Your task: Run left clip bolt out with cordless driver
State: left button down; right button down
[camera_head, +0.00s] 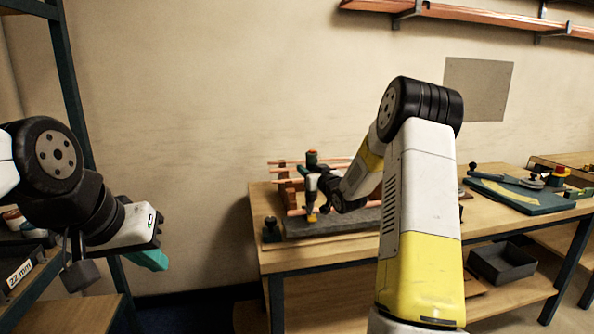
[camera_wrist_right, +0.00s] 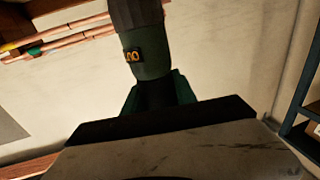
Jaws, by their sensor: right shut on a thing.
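My right gripper (camera_head: 323,186) is over the left part of the workbench, shut on the cordless driver (camera_head: 312,160). The driver stands roughly upright over the copper pipes (camera_head: 290,163), with a yellow piece (camera_head: 311,217) low beneath it. In the right wrist view, the driver's dark green body (camera_wrist_right: 150,62) with orange digits fills the upper middle, behind my dark gripper. The left clip bolt cannot be made out, nor whether the driver touches it. My left gripper (camera_head: 150,259) hangs at the far left, away from the bench; its finger gap is not clear.
A grey slab (camera_head: 340,222) lies under the pipework on the wooden bench (camera_head: 300,256). A blue-green mat (camera_head: 520,195) with tools is at the right. A dark bin (camera_head: 502,263) sits on the lower shelf. A blue-framed rack (camera_head: 78,90) stands at the left.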

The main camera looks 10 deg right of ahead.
aim_at(309, 153)
jog(key=shift+r, duration=2.85)
jog(key=shift+d, duration=0.15)
